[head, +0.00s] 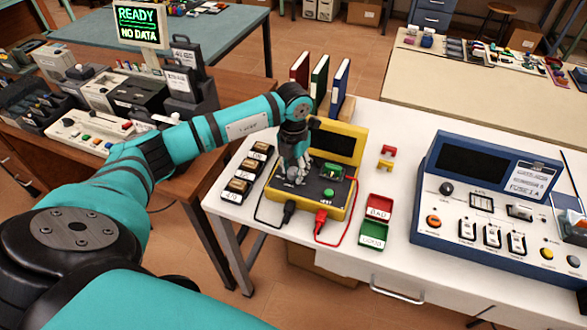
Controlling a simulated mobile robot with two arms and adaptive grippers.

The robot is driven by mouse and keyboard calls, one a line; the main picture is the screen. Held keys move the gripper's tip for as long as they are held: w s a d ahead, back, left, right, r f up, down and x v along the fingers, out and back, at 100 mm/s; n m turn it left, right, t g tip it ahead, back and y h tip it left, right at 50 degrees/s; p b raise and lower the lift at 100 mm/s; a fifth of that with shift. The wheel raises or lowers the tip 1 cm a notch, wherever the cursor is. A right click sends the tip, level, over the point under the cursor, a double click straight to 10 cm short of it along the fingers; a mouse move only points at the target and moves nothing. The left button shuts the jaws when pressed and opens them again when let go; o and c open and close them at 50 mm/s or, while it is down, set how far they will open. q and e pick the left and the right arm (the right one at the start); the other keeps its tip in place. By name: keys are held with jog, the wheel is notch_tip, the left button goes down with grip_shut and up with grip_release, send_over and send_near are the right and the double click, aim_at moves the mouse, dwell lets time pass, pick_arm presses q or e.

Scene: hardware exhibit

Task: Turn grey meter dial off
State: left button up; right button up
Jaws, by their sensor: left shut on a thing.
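The yellow meter case (360,142) stands open on the white table, with a dark screen (334,142) in its raised lid. Its dark panel carries a green block (333,171) and a round green button (328,192). My left gripper (292,176) reaches down onto the left part of this panel and is shut on the grey dial there. The fingers mostly cover the dial, so its pointer and setting cannot be read. My right gripper is not in view.
Labelled boxes (240,186) stand left, red and green trays (373,234) right. Red, green and blue binders (319,82) stand behind. A blue instrument (490,200) fills the table's right side.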

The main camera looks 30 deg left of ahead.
aim_at(294, 171)
pick_arm(q)
jog(key=shift+n, duration=0.9)
jog(key=o, duration=1.2)
jog(key=shift+c, duration=0.2)
notch_tip(294, 171, up, 12)
jog(key=shift+d, duration=0.1)
